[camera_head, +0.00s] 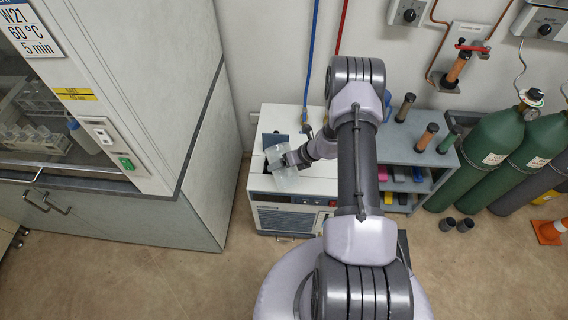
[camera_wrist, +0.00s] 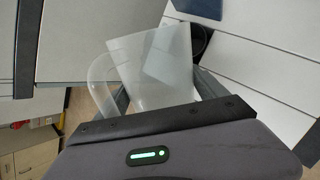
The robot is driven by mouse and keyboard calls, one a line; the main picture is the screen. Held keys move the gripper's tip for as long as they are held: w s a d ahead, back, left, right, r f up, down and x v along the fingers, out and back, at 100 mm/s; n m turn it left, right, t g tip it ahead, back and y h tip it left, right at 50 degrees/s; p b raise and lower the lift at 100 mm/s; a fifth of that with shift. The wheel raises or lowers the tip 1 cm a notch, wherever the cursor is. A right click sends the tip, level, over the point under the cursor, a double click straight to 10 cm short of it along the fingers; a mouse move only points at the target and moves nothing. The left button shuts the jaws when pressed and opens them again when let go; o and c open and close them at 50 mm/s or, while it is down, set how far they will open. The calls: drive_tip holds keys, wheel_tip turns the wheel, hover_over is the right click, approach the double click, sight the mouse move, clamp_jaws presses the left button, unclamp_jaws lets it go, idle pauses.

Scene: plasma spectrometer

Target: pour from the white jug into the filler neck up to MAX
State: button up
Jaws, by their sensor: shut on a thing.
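The white jug (camera_head: 284,178) is translucent and hangs over the front part of the white machine's top in the head view. My gripper (camera_head: 292,160) is shut on it from the right. In the wrist view the jug (camera_wrist: 155,65) looks tilted, with its looped handle (camera_wrist: 100,85) to the left. The filler neck seems to be the dark round opening (camera_wrist: 200,40) just beyond the jug, partly hidden by it. I cannot tell whether liquid is flowing. The level and the MAX mark do not show.
The white machine (camera_head: 290,219) stands between a grey fume cupboard (camera_head: 150,200) on the left and a grey shelf (camera_head: 440,152) with several upright cylinders. Green gas bottles (camera_head: 490,150) stand at the right.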

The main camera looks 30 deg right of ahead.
drive_tip(key=shift+w+r+g+p, duration=0.15)
drive_tip(key=shift+r+g+p, duration=0.4)
drive_tip(key=shift+p, duration=0.7)
idle(2.9)
drive_tip(key=shift+r+p, duration=0.2)
drive_tip(key=shift+p, duration=0.15)
drive_tip(key=shift+g, duration=0.25)
idle(1.2)
drive_tip(key=shift+w+r+m+g+p, duration=0.15)
drive_tip(key=shift+r+m+g+p, duration=0.05)
drive_tip(key=shift+m+g+p, duration=0.15)
idle(1.4)
drive_tip(key=shift+w+d+r, duration=0.1)
drive_tip(key=shift+r, duration=0.1)
